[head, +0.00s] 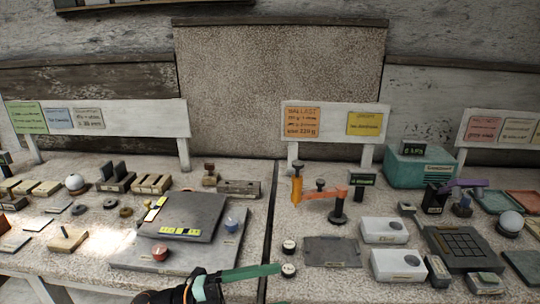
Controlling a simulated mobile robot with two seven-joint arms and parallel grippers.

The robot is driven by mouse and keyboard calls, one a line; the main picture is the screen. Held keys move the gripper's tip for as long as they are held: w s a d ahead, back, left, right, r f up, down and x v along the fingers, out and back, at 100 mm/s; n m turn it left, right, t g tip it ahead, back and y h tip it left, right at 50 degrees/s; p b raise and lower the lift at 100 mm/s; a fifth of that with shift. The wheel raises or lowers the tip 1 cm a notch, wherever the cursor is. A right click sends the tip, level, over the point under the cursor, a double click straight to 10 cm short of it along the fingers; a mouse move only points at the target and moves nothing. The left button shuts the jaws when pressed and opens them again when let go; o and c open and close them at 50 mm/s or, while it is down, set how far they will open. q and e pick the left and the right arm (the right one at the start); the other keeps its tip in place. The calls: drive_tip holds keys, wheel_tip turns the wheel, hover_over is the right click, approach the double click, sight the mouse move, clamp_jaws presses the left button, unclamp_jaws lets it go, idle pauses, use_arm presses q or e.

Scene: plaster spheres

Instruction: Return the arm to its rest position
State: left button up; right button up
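My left gripper (240,278) shows at the bottom edge, left of centre, with a black wrist and teal-green finger parts. One long teal finger points right, near a small round dark piece with a white top (288,270). Whether the fingers are apart cannot be made out, and I see no object held. The rest of the arm is below the picture. My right gripper is not in view. A pale plaster sphere (75,182) sits on the left bench, and another (510,221) sits in a dark holder at the far right.
A grey plate device (190,215) with red and blue knobs lies just behind my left gripper. An orange-armed stand (320,192), white boxes (384,230), a dark keypad panel (465,248) and a teal box (418,170) crowd the right bench. Label boards (100,115) stand at the back.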

use_arm(q)
drive_tip(key=w+a+f+n+t+y+p, duration=0.1)
drive_tip(key=a+f+n+t+y, duration=0.5)
drive_tip(key=n, duration=0.5)
drive_tip(key=w+a+f+n+t+y, duration=0.1)
drive_tip(key=a+f+n+t+y, duration=0.3)
drive_tip(key=f+n+t+y, duration=0.5)
drive_tip(key=s+a+f+n+g+y, duration=0.1)
drive_tip(key=s+a+f+n+g, duration=0.2)
drive_tip(key=s+f, duration=0.4)
drive_tip(key=s+a+f+n+g+y, duration=0.1)
drive_tip(key=s+a+f+n+g, duration=0.2)
drive_tip(key=s+f+n+g, duration=0.2)
drive_tip(key=s+f, duration=0.2)
drive_tip(key=s, duration=0.2)
drive_tip(key=shift+a+f+n+p, duration=0.2)
drive_tip(key=shift+f+n+p, duration=0.1)
drive_tip(key=shift+p, duration=0.1)
